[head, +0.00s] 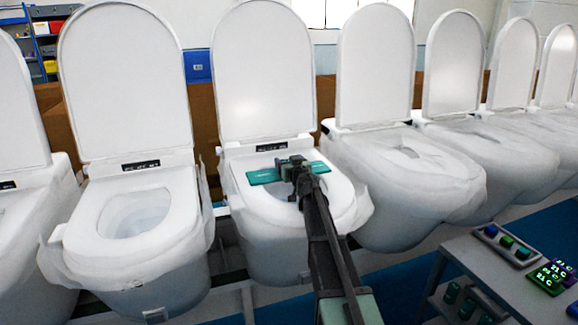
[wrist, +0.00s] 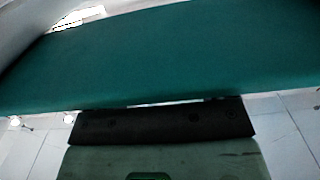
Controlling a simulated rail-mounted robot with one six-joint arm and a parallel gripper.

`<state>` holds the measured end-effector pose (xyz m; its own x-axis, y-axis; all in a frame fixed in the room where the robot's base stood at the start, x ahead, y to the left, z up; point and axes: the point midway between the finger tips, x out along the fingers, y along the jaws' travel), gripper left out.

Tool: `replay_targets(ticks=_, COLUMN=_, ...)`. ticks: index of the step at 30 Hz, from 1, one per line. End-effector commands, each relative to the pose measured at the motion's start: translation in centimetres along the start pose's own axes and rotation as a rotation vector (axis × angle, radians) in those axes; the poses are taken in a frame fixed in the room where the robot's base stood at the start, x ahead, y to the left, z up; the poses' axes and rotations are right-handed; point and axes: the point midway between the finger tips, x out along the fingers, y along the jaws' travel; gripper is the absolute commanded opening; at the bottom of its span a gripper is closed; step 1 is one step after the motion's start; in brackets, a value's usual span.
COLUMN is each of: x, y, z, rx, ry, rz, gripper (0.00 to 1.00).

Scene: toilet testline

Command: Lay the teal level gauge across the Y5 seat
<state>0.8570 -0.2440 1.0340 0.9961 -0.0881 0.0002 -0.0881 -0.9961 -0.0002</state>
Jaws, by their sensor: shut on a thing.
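The teal level gauge (head: 265,175) is a flat bar over the rear part of the seat (head: 253,208) of the middle toilet in the head view. My gripper (head: 294,168) is shut on the gauge near its middle. The gauge spans the seat opening from side to side. Whether it touches the seat or hovers just above it I cannot tell. In the wrist view the gauge (wrist: 160,55) fills the upper part, with a dark gripper part (wrist: 160,125) against its near edge. I see no readable Y5 label.
Raised lids stand behind the seats, the middle one (head: 263,75) just behind the gauge. Wrapped toilets stand on both sides, one on the left (head: 130,215) and one on the right (head: 400,170). A grey cart (head: 490,262) with small devices stands at the lower right.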

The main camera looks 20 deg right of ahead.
Motion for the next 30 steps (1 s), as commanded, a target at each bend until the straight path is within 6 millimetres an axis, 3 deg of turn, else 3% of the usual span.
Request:
replay_targets(ticks=1, x=0.0, y=0.0, z=0.3, rx=0.0, ry=0.0, rz=0.0, gripper=0.37)
replay_targets(ticks=2, x=0.0, y=0.0, z=0.2, rx=0.0, ry=0.0, rz=0.0, gripper=0.79)
replay_targets(ticks=6, x=0.0, y=0.0, z=0.2, rx=0.0, ry=0.0, rz=0.0, gripper=1.0)
replay_targets(ticks=15, x=-0.1, y=0.0, z=-0.5, rx=0.0, ry=0.0, rz=0.0, gripper=1.0)
replay_targets(ticks=24, x=-6.2, y=-0.1, z=-0.1, rx=0.0, ry=0.0, rz=0.001, gripper=1.0)
replay_targets(ticks=30, x=-7.6, y=0.0, z=-0.1, rx=0.0, ry=0.0, rz=0.0, gripper=1.0)
